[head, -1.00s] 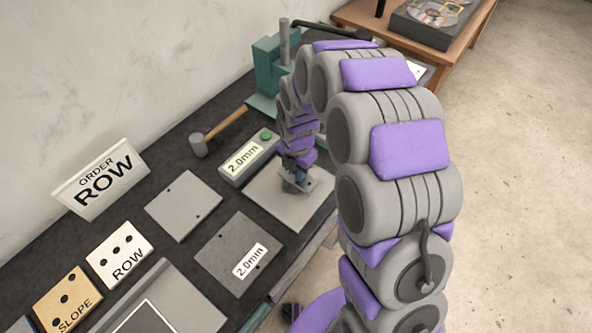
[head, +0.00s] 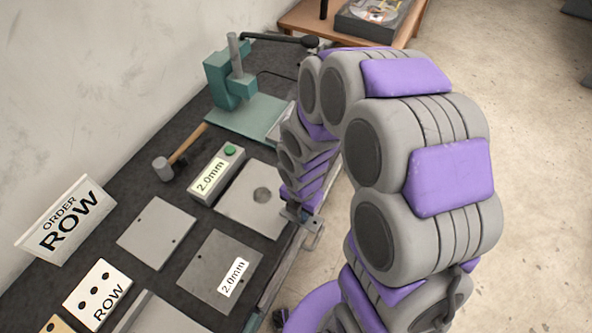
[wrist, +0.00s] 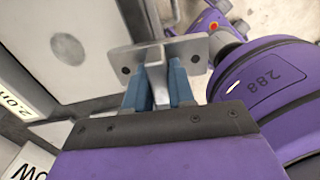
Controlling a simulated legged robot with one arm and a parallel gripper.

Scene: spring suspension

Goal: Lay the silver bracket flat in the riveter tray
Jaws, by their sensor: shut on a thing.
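The silver bracket (wrist: 182,48) shows in the wrist view as a flat plate with a hole near each end and a stem running back between my blue fingers. My gripper (wrist: 160,88) is shut on that stem. In the head view my gripper (head: 297,212) and the bracket (head: 314,237) are small, off the bench's front edge, right of the grey plate with a round dark spot (head: 240,205). A green lever press (head: 232,85) stands at the back of the bench; its base is partly hidden by my arm. I cannot tell which part is the riveter tray.
A box with a green button and a 2.0mm label (head: 215,175), a hammer (head: 178,153), two plates (head: 156,233) (head: 215,262), a ROW card (head: 97,295) and an order sign (head: 68,218) lie along the bench. A wooden table (head: 300,22) stands behind. Open floor is right.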

